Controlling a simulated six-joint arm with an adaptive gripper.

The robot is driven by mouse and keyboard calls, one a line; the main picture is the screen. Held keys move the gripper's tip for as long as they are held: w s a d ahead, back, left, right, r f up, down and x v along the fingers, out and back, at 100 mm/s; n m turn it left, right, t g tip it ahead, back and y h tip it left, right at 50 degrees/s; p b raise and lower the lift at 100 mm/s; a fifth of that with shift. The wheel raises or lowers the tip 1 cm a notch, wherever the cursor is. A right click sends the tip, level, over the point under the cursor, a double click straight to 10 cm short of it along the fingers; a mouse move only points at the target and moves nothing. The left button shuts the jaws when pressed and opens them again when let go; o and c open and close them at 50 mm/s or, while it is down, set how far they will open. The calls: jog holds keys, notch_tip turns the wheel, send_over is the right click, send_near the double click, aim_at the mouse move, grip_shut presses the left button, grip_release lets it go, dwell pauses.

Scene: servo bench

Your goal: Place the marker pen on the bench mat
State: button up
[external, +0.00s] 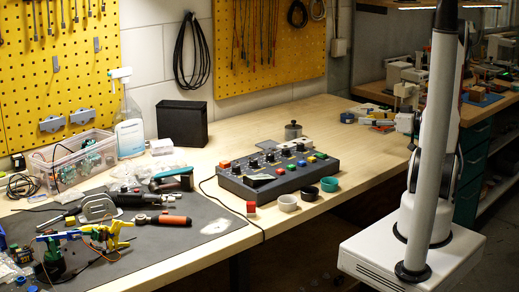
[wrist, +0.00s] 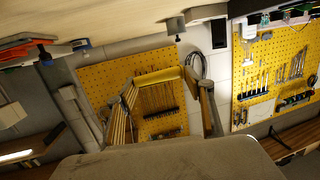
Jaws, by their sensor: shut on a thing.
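The dark grey bench mat (external: 190,245) lies on the left part of the bench, with tools and parts on it. A pale patch marks its right part. My gripper (wrist: 165,85) shows in the wrist view, its two fingers reaching up the middle of the picture. It is shut on a yellow, bar-like thing (wrist: 158,76) across its fingertips, which I take to be the marker pen; the yellow pegboard behind makes its outline hard to tell. In the external view I cannot make out the gripper or pen clearly; my white arm stands at the right, away from the mat.
A grey control box (external: 280,175) with coloured buttons stands right of the mat. Small cups (external: 287,202) and a red cube (external: 251,208) sit before it. A clear bin (external: 75,155), spray bottle (external: 128,125) and black box (external: 183,124) stand at the back. An orange-handled tool (external: 172,220) lies on the mat.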

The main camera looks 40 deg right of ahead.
jog(key=shift+f, duration=0.1)
send_over(369, 152)
jog(key=shift+w+d+f, duration=0.1)
jog(key=shift+d+f, duration=0.05)
jog(key=shift+f, duration=1.3)
jog(key=shift+w+d+f, duration=0.1)
jog(key=shift+f, duration=1.3)
jog(key=shift+s, duration=0.1)
jog(key=shift+f, duration=2.05)
jog(key=shift+f, duration=0.2)
jog(key=o, duration=0.9)
jog(key=shift+c, duration=0.2)
jog(key=shift+r, duration=0.2)
jog(key=shift+v, duration=5.95)
